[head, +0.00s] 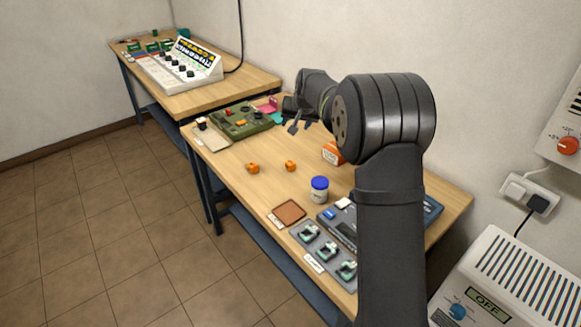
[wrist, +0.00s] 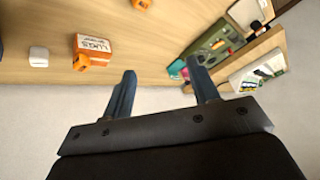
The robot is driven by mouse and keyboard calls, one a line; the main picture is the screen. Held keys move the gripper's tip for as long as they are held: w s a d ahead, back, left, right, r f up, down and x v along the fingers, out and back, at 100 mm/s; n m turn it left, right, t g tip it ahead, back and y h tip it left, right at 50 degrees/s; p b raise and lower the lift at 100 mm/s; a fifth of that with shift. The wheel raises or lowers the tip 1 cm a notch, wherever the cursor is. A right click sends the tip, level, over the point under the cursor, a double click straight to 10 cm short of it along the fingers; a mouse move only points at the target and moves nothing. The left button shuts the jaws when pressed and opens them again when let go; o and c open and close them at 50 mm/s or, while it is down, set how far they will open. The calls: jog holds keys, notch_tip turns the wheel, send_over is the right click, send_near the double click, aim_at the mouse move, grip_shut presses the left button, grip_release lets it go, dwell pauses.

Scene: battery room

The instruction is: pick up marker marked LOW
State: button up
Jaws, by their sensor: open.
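Small orange pieces, perhaps the markers, stand on the near bench: one left (head: 253,168) and one right of it (head: 290,166) in the head view. The wrist view shows an orange piece at its top edge (wrist: 141,4) and another (wrist: 82,61) against the orange-and-white LUGS box (wrist: 95,46). I cannot read LOW on any of them. My gripper (head: 298,127) is open and empty, above the back of the bench near the green panel. Its two fingers also show in the wrist view (wrist: 162,82), apart from every orange piece.
The green panel (head: 238,122) lies at the bench's far end. A blue-lidded jar (head: 319,190), a brown pad (head: 289,212) and a grey tray (head: 320,240) are nearer. A white block (wrist: 38,56) stands near the LUGS box. The wall is close behind. My arm hides the bench's right part.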

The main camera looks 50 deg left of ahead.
aim_at(291, 163)
jog(key=w+a+f+n+h, duration=0.1)
jog(key=a+f+n, duration=0.1)
jog(key=f, duration=0.5)
jog(key=w+a+f+n+g+h, duration=0.1)
jog(key=a+f+n, duration=0.1)
jog(key=f, duration=0.5)
jog(key=w+a+f+n+g, duration=0.1)
jog(key=a+f+n, duration=0.1)
jog(key=f, duration=0.5)
jog(key=shift+a+f+n+h, duration=0.2)
jog(key=shift+n+h, duration=0.2)
jog(key=shift+n, duration=0.3)
jog(key=shift+r, duration=0.1)
jog(key=c, duration=1)
